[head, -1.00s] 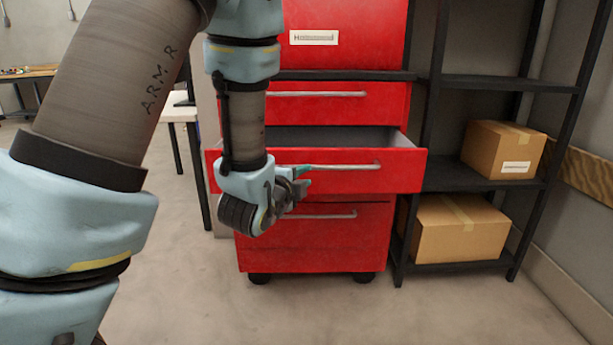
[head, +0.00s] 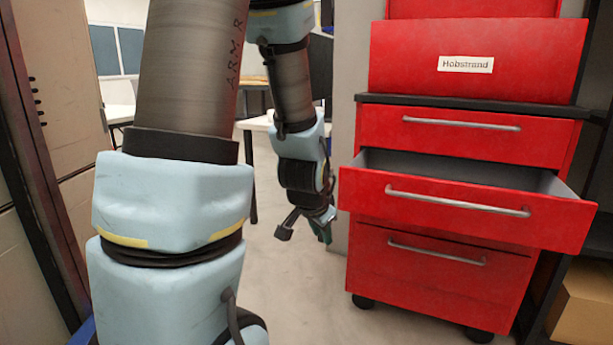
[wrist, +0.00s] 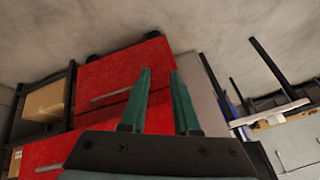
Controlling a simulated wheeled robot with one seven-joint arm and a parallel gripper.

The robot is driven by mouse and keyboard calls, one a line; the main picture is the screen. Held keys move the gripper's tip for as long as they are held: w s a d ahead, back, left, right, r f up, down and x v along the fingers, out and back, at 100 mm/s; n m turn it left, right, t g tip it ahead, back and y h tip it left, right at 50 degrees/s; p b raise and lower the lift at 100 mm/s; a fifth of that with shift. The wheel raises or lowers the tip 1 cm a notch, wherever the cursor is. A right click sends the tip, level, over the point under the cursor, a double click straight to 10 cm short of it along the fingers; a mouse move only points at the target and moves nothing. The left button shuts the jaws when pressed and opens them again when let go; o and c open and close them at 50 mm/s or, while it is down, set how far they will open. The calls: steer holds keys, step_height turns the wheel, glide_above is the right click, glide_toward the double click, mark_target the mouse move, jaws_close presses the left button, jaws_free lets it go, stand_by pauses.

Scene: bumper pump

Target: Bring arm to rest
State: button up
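My gripper (head: 303,228) hangs low over the floor to the left of the red drawer cabinet, apart from it. In the wrist view my gripper (wrist: 160,95) shows two green fingers with a gap between them and nothing held. The red drawer cabinet (head: 430,280) stands at the right in the head view. Its middle drawer (head: 450,205) is pulled out partway, and the visible part inside looks empty. The drawers above and below it are shut. The cabinet (wrist: 120,70) also shows in the wrist view, tilted.
A cardboard box (head: 585,305) sits on the dark shelf at the right edge. A beige cabinet (head: 50,110) stands at the left. White tables (head: 257,123) stand behind my arm. Bare floor (head: 300,300) lies between my arm and the red cabinet.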

steer(key=s+a+r+n+g+y, duration=0.15)
steer(key=s+a+n+g, duration=0.25)
steer(key=s+a+n, duration=0.5)
step_height(320, 180, up, 21)
steer(key=a+p, duration=0.1)
steer(key=p, duration=2)
steer(key=shift+m+g, duration=0.3)
steer(key=shift+m, duration=0.1)
